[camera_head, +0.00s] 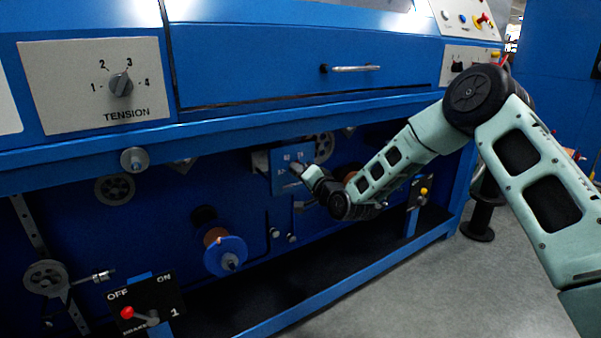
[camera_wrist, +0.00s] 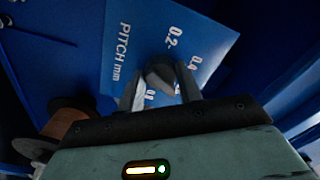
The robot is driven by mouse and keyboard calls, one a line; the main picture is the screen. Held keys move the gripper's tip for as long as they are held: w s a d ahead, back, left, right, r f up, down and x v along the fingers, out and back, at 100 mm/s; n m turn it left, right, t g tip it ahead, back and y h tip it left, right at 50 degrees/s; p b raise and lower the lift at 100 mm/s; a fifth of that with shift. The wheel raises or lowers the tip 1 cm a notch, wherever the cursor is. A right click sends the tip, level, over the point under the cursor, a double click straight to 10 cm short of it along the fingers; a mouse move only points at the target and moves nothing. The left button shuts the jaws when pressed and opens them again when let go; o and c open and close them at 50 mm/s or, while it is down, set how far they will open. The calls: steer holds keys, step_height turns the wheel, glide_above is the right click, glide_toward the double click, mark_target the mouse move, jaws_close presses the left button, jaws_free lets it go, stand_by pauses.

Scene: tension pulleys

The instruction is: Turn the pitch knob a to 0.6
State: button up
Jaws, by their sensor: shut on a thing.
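The pitch knob (camera_wrist: 161,74) is a grey knob on a blue plate (camera_wrist: 135,30) marked "PITCH mm" with a scale in the wrist view. The marks 0.2 and 0.4 are readable; another label beside the left finger is partly hidden. My gripper (camera_wrist: 160,88) has one finger on each side of the knob and is shut on it. The knob's pointer setting is hard to make out. In the head view the blue pitch plate (camera_head: 281,172) sits in the recess below the drawer, and my gripper (camera_head: 297,168) reaches it from the right, covering the knob.
A tension dial (camera_head: 121,84) is on the upper left panel. A blue spool (camera_head: 226,257) and a brake lever with a red tip (camera_head: 128,312) are lower left. A frame rail (camera_head: 330,290) runs below. In the wrist view a copper spool (camera_wrist: 62,124) is left of my gripper.

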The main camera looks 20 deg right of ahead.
steer(key=shift+m, duration=0.3)
steer(key=o, duration=1)
steer(key=p+v, duration=0.3)
steer(key=v, duration=1.4)
steer(key=shift+s, duration=0.25)
